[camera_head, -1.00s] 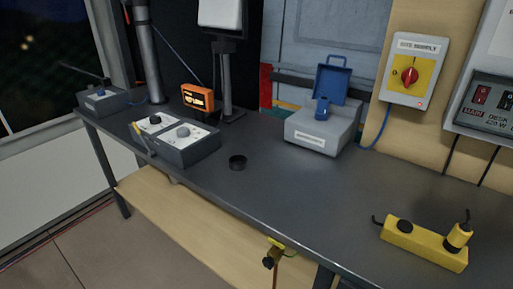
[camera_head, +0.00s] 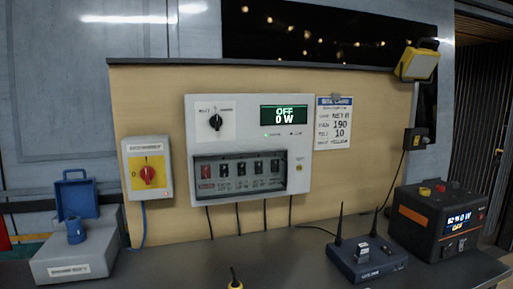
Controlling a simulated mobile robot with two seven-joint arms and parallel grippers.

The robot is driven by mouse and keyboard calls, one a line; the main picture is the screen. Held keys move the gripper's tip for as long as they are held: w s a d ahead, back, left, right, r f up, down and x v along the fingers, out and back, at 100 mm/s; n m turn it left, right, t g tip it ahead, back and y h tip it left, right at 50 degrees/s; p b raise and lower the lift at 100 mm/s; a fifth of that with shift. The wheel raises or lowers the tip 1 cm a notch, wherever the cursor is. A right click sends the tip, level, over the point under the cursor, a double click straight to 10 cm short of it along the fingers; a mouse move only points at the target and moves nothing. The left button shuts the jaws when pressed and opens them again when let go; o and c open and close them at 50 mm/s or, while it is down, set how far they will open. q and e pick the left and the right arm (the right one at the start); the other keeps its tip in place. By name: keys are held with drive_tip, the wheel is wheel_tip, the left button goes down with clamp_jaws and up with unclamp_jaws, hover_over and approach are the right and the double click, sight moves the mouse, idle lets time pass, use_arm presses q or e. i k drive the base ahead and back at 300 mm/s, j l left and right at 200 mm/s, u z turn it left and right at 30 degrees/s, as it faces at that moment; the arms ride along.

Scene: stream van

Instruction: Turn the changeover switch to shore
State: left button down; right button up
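The changeover switch (camera_head: 216,122) is a black rotary knob on a white plate at the upper left of the wall panel (camera_head: 298,200). Its pointer seems to be upright, between small labels at left and right that are too small to read surely. Neither of my grippers shows in the head view, and nothing touches or covers the switch.
A yellow-faced box with a red rotary switch (camera_head: 148,174) is left of the panel. A breaker row (camera_head: 240,170) sits below the changeover switch. On the desk are a grey box with an open blue cover (camera_head: 75,262), a router (camera_head: 366,262) and a black power unit (camera_head: 432,222).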

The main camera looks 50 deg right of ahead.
sight(216, 121)
drive_tip(key=z, duration=1.55)
drive_tip(key=l+z, duration=0.3)
drive_tip(key=i+j, duration=0.05)
